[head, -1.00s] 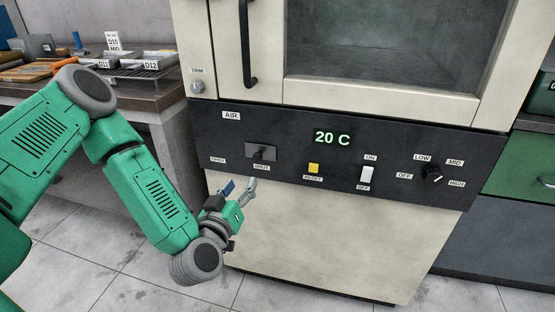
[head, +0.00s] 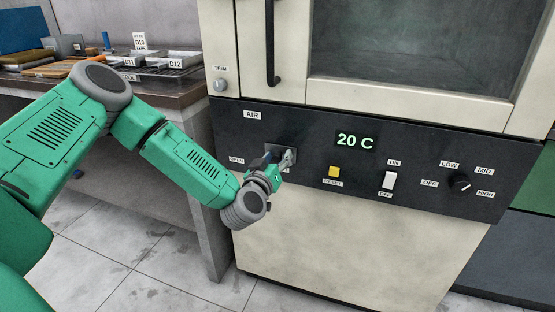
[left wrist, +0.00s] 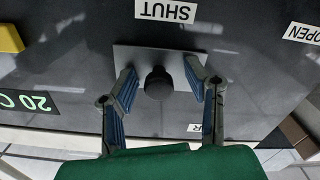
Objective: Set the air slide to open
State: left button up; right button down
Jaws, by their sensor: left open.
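The air slide is a grey plate (left wrist: 140,57) with a dark round knob (left wrist: 158,82) on the black panel, below the AIR label (head: 252,115). In the left wrist view the knob lines up with the SHUT label (left wrist: 165,11); the OPEN label (left wrist: 302,33) is off to the right. My left gripper (left wrist: 160,72) is open, one finger on each side of the knob, with gaps showing. In the head view my left gripper (head: 278,160) is at the slide plate (head: 277,148) and hides the knob and most of the SHUT label. My right gripper is not in view.
To the right on the panel are a yellow reset button (head: 334,171), a white on/off switch (head: 390,180) and a black rotary knob (head: 460,183). The TRIM knob (head: 220,85) is above left. A bench (head: 150,98) with trays stands at left.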

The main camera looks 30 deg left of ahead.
aim_at(232, 144)
pick_arm(q)
grip_shut()
jog(key=s+a+p, duration=0.1)
jog(key=a, duration=0.3)
jog(key=s+a+p, duration=0.1)
jog(key=a+p, duration=0.1)
jog(key=a, duration=0.3)
jog(key=s+a+p, duration=0.1)
jog(key=a, duration=0.3)
jog(key=shift+s+a+r, duration=0.1)
jog(key=shift+a, duration=0.1)
jog(key=shift+s+a, duration=0.1)
jog(key=shift+a, duration=0.25)
grip_release()
jog(key=shift+s+a, duration=0.1)
jog(key=shift+a, duration=0.05)
jog(key=shift+f, duration=0.2)
